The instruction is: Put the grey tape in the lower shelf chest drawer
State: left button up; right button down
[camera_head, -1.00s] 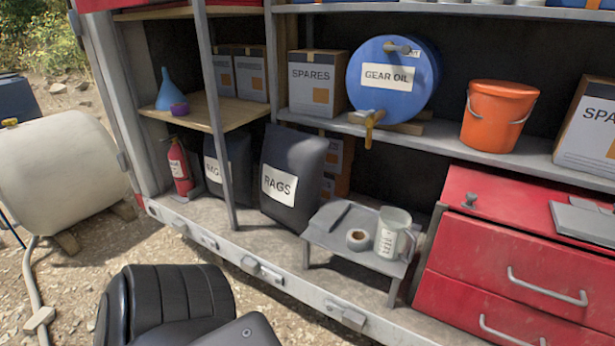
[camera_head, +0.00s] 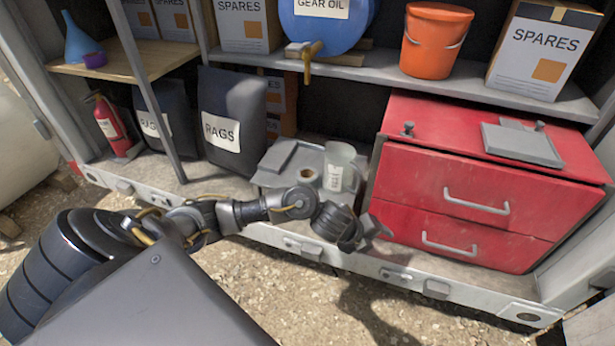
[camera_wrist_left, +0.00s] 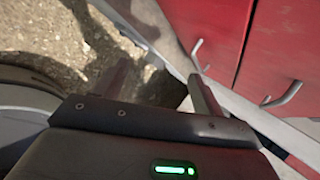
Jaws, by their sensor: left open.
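The grey tape (camera_head: 308,174) is a small roll lying on a low grey stand, beside a clear measuring jug (camera_head: 340,167). The red chest (camera_head: 400,185) stands right of the stand on the lower shelf. Its upper drawer (camera_head: 420,180) and lower drawer (camera_head: 400,222) look shut, each with a bar handle. My left gripper (camera_head: 377,230) is open and empty in front of the chest's lower left corner. In the left wrist view its two fingers (camera_wrist_left: 160,87) are apart, left of the red drawer fronts (camera_wrist_left: 275,50) and their handles. My right gripper is out of view.
A grey flat plate (camera_head: 520,143) lies on the chest top. Black rag bags (camera_head: 232,110) stand left of the stand. An orange bucket (camera_head: 432,45) and a spares box (camera_head: 535,50) are on the shelf above. The dirt ground in front is open.

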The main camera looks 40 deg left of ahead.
pick_arm(q)
jog(key=w+a+r+m+g+y, duration=0.1)
jog(key=w+a+r+m+y, duration=0.2)
jog(key=a, duration=0.5)
jog(key=w+a+r+m, duration=0.1)
jog(key=a+r+m, duration=0.35)
jog(key=a, duration=0.25)
jog(key=g+y, duration=0.2)
jog(key=y, duration=0.1)
send_near(307, 173)
jog(key=shift+s+m+b+x, duration=0.15)
jog(key=shift+b+x, duration=0.15)
jog(key=shift+x, duration=0.3)
jog(key=shift+s+m+b+x, duration=0.1)
jog(key=shift+b+x, duration=0.2)
jog(key=shift+x, duration=0.3)
jog(key=shift+w+f, duration=0.25)
jog(key=shift+f, duration=0.2)
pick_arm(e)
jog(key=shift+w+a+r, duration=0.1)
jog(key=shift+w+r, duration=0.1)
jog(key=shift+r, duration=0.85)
pick_arm(q)
jog(key=b+x, duration=0.1)
jog(key=x, duration=0.4)
jog(key=shift+w+f, duration=0.1)
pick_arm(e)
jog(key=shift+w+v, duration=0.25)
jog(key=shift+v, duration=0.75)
